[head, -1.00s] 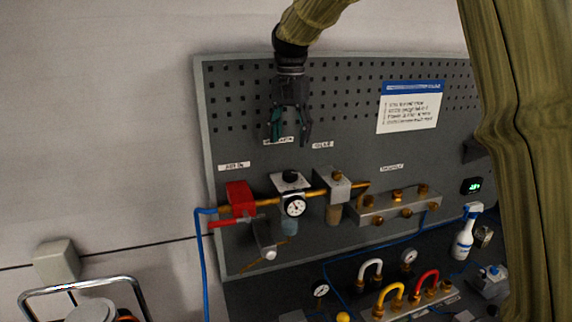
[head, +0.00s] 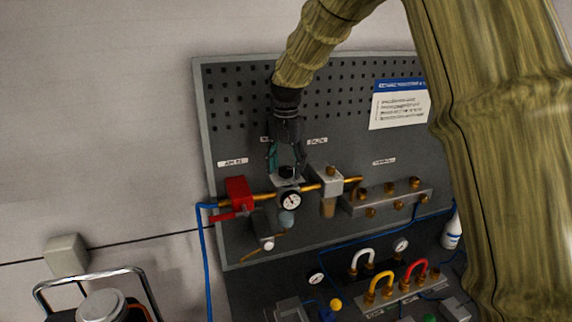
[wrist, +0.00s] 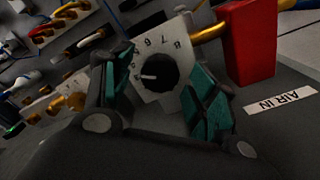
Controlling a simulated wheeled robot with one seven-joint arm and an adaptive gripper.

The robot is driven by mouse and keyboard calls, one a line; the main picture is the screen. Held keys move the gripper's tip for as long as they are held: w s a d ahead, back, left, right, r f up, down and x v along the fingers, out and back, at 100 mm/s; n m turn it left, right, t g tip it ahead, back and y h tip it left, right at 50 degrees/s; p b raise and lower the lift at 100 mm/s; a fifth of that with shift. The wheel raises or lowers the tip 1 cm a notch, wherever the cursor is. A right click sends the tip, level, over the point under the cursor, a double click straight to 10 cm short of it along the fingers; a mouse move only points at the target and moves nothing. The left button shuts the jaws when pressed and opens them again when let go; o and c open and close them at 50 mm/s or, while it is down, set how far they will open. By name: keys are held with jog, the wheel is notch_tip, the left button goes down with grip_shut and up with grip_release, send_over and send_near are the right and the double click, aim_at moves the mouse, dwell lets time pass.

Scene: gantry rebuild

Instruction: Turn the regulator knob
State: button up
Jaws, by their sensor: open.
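The regulator (head: 284,183) is a pale block on the brass pipe of the grey pegboard, with a round gauge (head: 290,201) on its front. In the wrist view its black knob (wrist: 155,72) has a white pointer mark and sits on a pale dial plate (wrist: 150,100) with numbers. My gripper (head: 287,168) points down just above the regulator. In the wrist view the teal-padded fingers of my gripper (wrist: 158,95) are open, one on each side of the knob. I cannot tell whether either pad touches it. In the head view the fingers largely hide the knob.
A red valve (head: 237,192) with an "AIR IN" label (wrist: 286,101) stands left of the regulator. A filter block (head: 328,182) and a manifold (head: 390,198) are to its right. Colored hose loops (head: 380,284) are below. The pegboard (head: 240,100) above is mostly bare.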

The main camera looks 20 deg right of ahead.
jog(key=shift+w+f, duration=0.15)
jog(key=shift+w, duration=0.05)
jog(key=c, duration=0.3)
jog(key=shift+s+r, duration=0.2)
jog(key=shift+s, duration=0.05)
jog(key=c, duration=0.7)
jog(key=shift+n, duration=0.3)
jog(key=n, duration=1.1)
